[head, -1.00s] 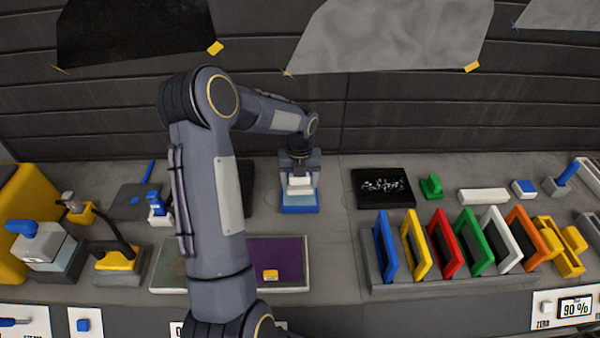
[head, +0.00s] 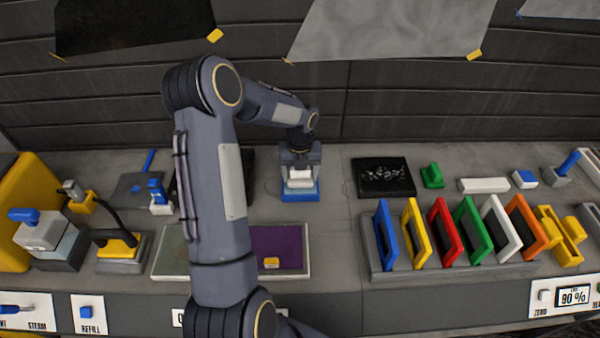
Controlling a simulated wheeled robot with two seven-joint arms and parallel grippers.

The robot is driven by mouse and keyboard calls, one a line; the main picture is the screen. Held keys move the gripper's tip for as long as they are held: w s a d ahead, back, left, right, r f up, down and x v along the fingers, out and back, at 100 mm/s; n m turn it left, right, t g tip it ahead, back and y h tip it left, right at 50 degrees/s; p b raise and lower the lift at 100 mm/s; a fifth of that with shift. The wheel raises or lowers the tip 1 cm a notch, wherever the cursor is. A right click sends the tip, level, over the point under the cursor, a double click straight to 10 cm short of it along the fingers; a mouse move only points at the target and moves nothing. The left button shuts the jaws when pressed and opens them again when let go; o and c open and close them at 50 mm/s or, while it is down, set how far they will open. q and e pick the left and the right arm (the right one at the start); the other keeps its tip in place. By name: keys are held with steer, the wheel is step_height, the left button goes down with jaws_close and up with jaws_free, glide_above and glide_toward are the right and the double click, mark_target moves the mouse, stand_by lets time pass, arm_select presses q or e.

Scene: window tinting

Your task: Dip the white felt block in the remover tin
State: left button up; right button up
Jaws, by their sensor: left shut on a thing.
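My left gripper (head: 300,168) points down at the back middle of the bench and is shut on the white felt block (head: 299,174). The block is right over the blue tin (head: 300,195), which appears to be the remover tin. The fingers partly cover the block and the tin's opening, so I cannot tell whether the block is touching what is inside. My right gripper is not in view.
A rack (head: 450,268) of coloured frames and a black panel (head: 383,177) stand to the right. A tray with a purple panel (head: 277,246) lies in front, partly behind my left arm. A yellow-handled tool (head: 118,247) stands left. Bare bench surrounds the tin.

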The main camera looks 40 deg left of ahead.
arm_select(q)
steer(key=shift+f+b, duration=0.35)
steer(key=shift+f, duration=0.2)
stand_by(1.2)
steer(key=shift+r, duration=0.1)
steer(key=shift+r+p, duration=0.35)
steer(key=shift+r, duration=3.1)
steer(key=shift+f, duration=0.1)
